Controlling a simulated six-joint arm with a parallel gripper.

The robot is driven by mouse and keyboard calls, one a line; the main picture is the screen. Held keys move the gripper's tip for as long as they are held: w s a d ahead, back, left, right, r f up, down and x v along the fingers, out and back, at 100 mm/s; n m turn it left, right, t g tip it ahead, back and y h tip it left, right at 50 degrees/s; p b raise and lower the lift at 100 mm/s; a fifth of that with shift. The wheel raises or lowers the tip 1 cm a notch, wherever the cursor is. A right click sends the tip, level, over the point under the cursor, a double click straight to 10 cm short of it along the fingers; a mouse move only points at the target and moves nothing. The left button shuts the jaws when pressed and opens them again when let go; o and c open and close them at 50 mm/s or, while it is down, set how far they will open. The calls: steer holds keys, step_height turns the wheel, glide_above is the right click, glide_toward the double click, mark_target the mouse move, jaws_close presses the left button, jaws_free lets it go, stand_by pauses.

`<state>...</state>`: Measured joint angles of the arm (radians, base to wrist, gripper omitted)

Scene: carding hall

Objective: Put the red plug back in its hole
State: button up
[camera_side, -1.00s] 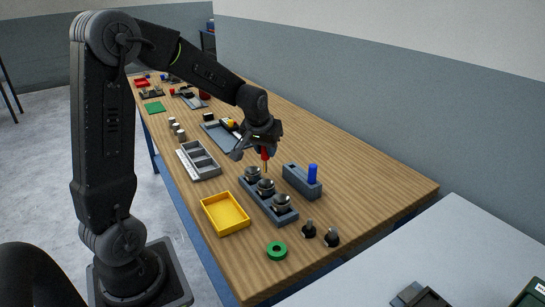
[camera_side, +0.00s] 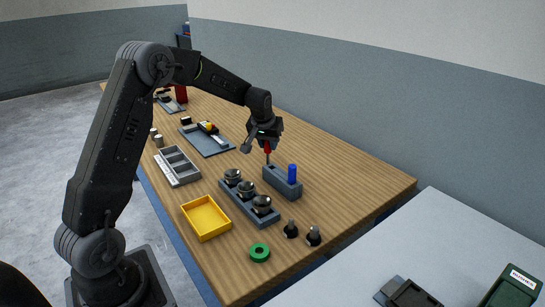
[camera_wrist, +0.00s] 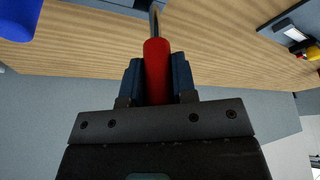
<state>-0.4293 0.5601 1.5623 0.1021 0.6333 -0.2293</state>
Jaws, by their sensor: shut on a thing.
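My gripper (camera_side: 265,140) is shut on the red plug (camera_side: 267,147), which hangs upright with a thin metal shaft pointing down. In the wrist view the red plug (camera_wrist: 156,70) sits between the two dark fingers (camera_wrist: 156,82), its shaft running toward the grey block (camera_wrist: 118,4). In the side view the grey block (camera_side: 284,186) stands below, with a blue plug (camera_side: 292,173) upright in it. The shaft is over or at the block's far left end. I cannot tell whether its tip is in a hole; the hole is not clearly visible.
A grey rack with three round metal pieces (camera_side: 248,204) stands left of the block. A yellow tray (camera_side: 205,218), green ring (camera_side: 260,252), two dark knobs (camera_side: 302,232), compartment tray (camera_side: 178,166) and blue-grey tray (camera_side: 207,141) lie around. The table right of the block is clear.

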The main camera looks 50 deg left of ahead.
mark_target(274, 164)
steer(key=shift+w+d+f, duration=0.15)
steer(key=shift+f, duration=0.65)
steer(key=shift+w+d+f, duration=0.15)
steer(key=shift+w+f, duration=0.05)
steer(key=shift+f, duration=0.6)
steer(key=shift+w+d+f, duration=0.15)
steer(key=shift+f, duration=0.65)
steer(key=shift+f, duration=0.3)
steer(key=o, duration=0.9)
